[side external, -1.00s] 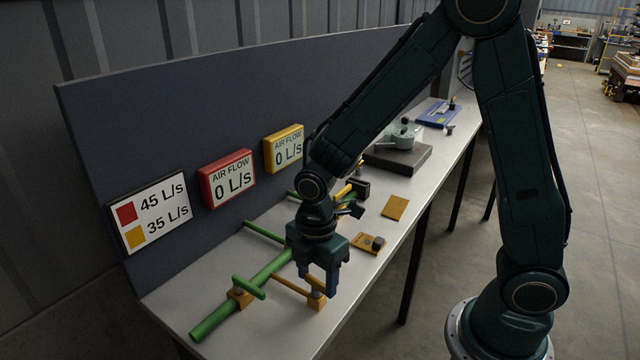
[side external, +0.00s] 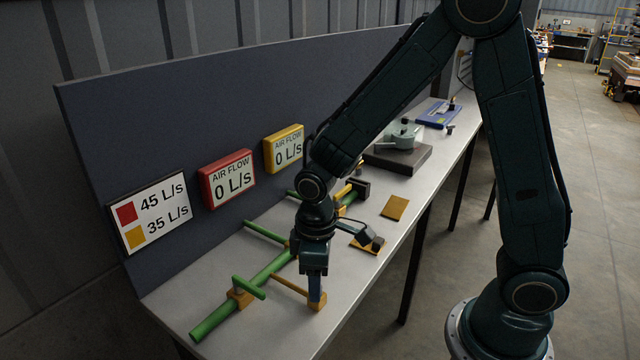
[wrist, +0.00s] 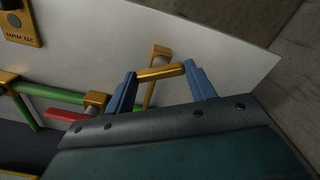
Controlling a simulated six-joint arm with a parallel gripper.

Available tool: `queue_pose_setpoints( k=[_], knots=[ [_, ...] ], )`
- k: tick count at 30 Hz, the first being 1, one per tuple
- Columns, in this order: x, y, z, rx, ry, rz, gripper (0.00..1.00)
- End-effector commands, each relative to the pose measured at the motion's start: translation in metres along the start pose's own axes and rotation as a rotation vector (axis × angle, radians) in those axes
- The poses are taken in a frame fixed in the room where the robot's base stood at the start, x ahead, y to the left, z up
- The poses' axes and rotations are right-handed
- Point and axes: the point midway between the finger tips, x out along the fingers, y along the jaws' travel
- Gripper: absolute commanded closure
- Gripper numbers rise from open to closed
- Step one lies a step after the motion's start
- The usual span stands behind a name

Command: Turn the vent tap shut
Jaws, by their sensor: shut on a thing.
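The vent tap is an orange block (side external: 318,304) at the near end of a thin orange branch pipe (side external: 288,284) off the green pipe. In the wrist view its block (wrist: 160,52) has a grey round top, and its orange bar handle (wrist: 162,71) lies crosswise to the branch pipe (wrist: 151,96). My gripper (side external: 315,277) points down over the tap. In the wrist view the blue fingers (wrist: 160,84) stand apart, one at each end of the handle, and are shut on it. In the side external view my fingers hide the handle.
Green pipes (side external: 215,322) with a green handle (side external: 249,287) lie to the left. Red (side external: 227,179) and yellow (side external: 284,149) air flow displays both read 0 L/s. A sign (side external: 150,213) shows 45 and 35 L/s. Orange plates (side external: 395,207) and a dark slab (side external: 398,158) lie farther back.

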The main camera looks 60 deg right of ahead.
Motion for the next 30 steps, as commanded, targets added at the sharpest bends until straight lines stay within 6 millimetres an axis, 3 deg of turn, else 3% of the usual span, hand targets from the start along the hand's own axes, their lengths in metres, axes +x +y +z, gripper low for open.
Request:
queue_pose_setpoints(
  k=[15, 30],
  knots=[
    [-0.0008, 0.0002, -0.0003, 0.422, 0.001, 0.001, 0.68],
    [-0.0009, 0.0002, -0.0003, 0.527, 0.002, 0.001, 0.68]
  ],
)
